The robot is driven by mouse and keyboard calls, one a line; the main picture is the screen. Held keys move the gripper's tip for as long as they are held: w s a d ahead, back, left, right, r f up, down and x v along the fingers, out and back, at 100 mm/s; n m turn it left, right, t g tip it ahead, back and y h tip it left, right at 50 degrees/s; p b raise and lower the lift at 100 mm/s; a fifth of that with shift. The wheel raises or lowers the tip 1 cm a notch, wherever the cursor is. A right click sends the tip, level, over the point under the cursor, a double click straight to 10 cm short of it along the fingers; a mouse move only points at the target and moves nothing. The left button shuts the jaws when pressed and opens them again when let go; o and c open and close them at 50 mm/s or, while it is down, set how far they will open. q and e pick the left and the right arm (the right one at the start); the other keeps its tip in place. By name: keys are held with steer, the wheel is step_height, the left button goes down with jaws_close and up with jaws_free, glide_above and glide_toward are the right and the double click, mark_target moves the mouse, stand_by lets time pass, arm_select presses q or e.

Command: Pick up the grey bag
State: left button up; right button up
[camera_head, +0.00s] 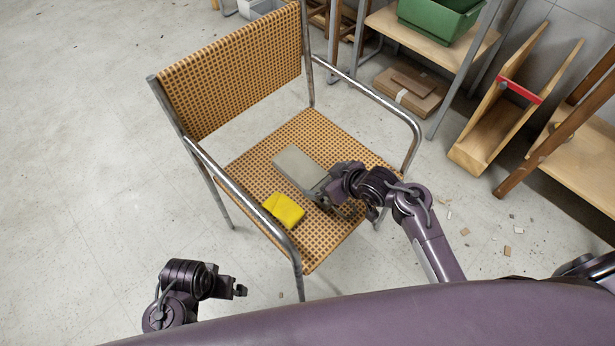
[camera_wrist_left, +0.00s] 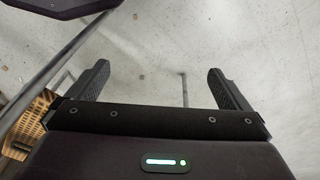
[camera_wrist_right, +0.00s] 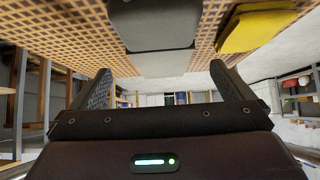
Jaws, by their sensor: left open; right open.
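A light grey, flat rectangular piece (camera_head: 297,164) lies on the woven seat of a chair (camera_head: 250,165). A darker grey piece (camera_head: 316,187) lies at its near end, partly hidden by my right gripper (camera_head: 332,198). In the right wrist view the dark grey piece (camera_wrist_right: 150,25) fills the top middle, with the light one (camera_wrist_right: 160,64) beyond. I cannot tell which is the grey bag, or whether they are one thing. My right gripper is open at the dark piece's near end, with nothing visible between its fingers. My left gripper (camera_head: 240,290) is open and empty, away from the chair.
A yellow packet (camera_head: 284,209) lies on the seat beside the grey pieces. The chair's metal armrests (camera_head: 240,198) rise on both sides of the seat. A shelf with a green bin (camera_head: 440,18) and a wooden rack (camera_head: 500,125) stand at the right. The floor at left is clear.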

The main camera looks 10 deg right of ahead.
mark_target(316, 180)
steer(key=shift+w+a+f, duration=0.2)
steer(key=shift+w+f, duration=0.1)
steer(key=shift+f, duration=0.2)
steer(key=b+x, duration=0.1)
steer(key=x, duration=0.2)
steer(key=shift+s+f+b, duration=0.2)
steer(key=shift+f+b, duration=0.05)
steer(key=shift+b, duration=0.15)
steer(key=shift+w+a+f, duration=0.15)
steer(key=shift+w+f, duration=0.2)
steer(key=shift+w+a+f, duration=0.15)
steer(key=shift+w+f, duration=0.05)
steer(key=shift+w, duration=0.05)
arm_select(q)
steer(key=shift+m+t, duration=0.3)
steer(key=r, duration=0.2)
steer(key=d+r, duration=0.1)
steer(key=r, duration=0.1)
steer(key=shift+s+d, duration=0.1)
steer(key=shift+s, duration=0.05)
steer(key=shift+r, duration=0.1)
arm_select(e)
steer(key=c, duration=0.9)
steer(key=shift+c, duration=0.9)
steer(key=shift+r, duration=0.15)
